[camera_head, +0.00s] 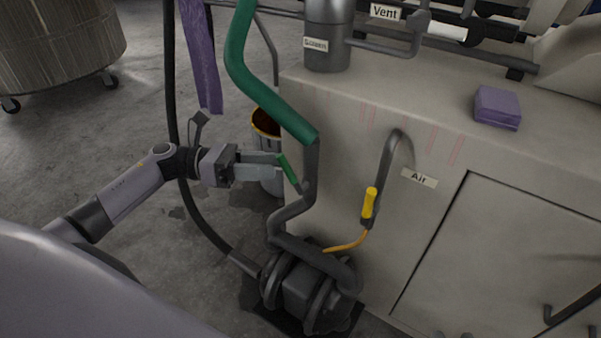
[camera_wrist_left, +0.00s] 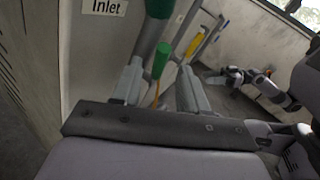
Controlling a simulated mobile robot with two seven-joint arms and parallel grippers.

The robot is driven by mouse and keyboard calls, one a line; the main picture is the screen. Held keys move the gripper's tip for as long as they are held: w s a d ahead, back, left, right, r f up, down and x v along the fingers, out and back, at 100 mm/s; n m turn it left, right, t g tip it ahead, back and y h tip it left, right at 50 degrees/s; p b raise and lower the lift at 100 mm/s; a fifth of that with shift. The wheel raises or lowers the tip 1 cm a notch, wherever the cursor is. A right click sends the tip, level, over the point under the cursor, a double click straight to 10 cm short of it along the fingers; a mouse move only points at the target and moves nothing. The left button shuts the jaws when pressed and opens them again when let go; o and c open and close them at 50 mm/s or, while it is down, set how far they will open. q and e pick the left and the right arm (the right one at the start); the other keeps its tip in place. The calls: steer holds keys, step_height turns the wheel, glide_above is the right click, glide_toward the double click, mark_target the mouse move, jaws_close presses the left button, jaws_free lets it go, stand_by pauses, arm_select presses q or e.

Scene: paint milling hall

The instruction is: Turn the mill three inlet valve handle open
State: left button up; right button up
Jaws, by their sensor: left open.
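The green inlet valve handle (camera_head: 288,168) is a short lever on the dark pipe below the green hose. In the left wrist view the handle (camera_wrist_left: 162,60) has its rounded end toward the camera, and an "Inlet" label (camera_wrist_left: 105,7) shows at the top left. My left gripper (camera_head: 276,165) is open at the handle. In the wrist view its fingers (camera_wrist_left: 160,88) stand on either side of the handle, with gaps visible. Contact cannot be told. What seems to be my right gripper (camera_wrist_left: 222,76) is small at the right of that view; its jaws are unclear.
A yellow-handled air valve (camera_head: 369,204) stands right of the inlet pipe, by the "Air" label (camera_head: 419,178). A pump (camera_head: 308,290) sits on the floor below. A bucket (camera_head: 266,122) stands behind my left gripper. A purple cloth (camera_head: 201,55) hangs at upper left.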

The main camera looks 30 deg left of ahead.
arm_select(q)
steer(key=x, duration=0.6)
steer(key=shift+d, duration=0.1)
jaws_close()
